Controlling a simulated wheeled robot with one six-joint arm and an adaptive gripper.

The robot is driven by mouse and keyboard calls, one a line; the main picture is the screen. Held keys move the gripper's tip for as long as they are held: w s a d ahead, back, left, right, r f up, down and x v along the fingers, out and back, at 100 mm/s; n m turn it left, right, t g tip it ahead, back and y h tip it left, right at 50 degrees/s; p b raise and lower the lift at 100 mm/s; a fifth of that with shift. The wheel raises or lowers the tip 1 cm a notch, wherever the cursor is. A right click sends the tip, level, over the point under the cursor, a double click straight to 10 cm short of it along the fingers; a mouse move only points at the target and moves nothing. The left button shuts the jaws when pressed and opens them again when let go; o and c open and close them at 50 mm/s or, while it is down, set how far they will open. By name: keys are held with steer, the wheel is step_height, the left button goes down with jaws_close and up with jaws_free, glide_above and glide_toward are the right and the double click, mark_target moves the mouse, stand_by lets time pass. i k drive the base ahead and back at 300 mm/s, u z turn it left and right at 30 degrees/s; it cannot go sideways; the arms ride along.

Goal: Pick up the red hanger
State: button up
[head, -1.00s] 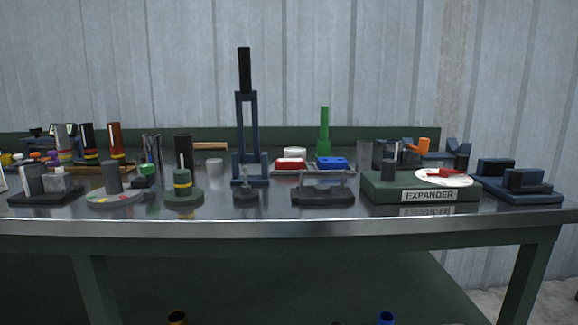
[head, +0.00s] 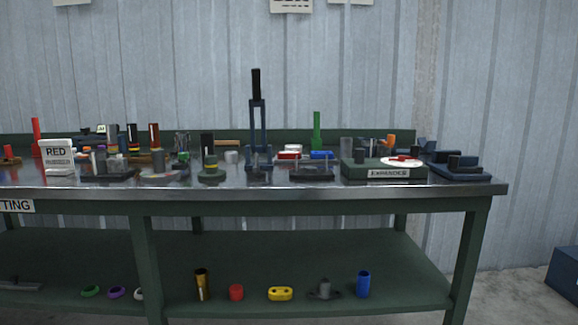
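A small red block (head: 289,155), which may be the red hanger, lies towards the back of the metal-topped workbench (head: 420,198). A white piece (head: 293,147) is behind it and a blue block (head: 321,155) is to its right. It is too small to tell its holes or exact shape. Other red things show: a red piece on the white disc of the expander (head: 385,171), and a red cylinder (head: 236,292) on the lower shelf. My gripper is not in view.
A tall dark blue stand (head: 256,120) rises just left of the red block. A dark fixture (head: 311,171) stands in front. The lower shelf (head: 390,290) holds a yellow two-holed piece (head: 280,293) and a blue tube (head: 363,284).

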mark_target(281, 154)
steer(key=z, duration=0.35)
steer(key=k, duration=0.2)
steer(key=u, duration=1.2)
steer(key=i, duration=0.65)
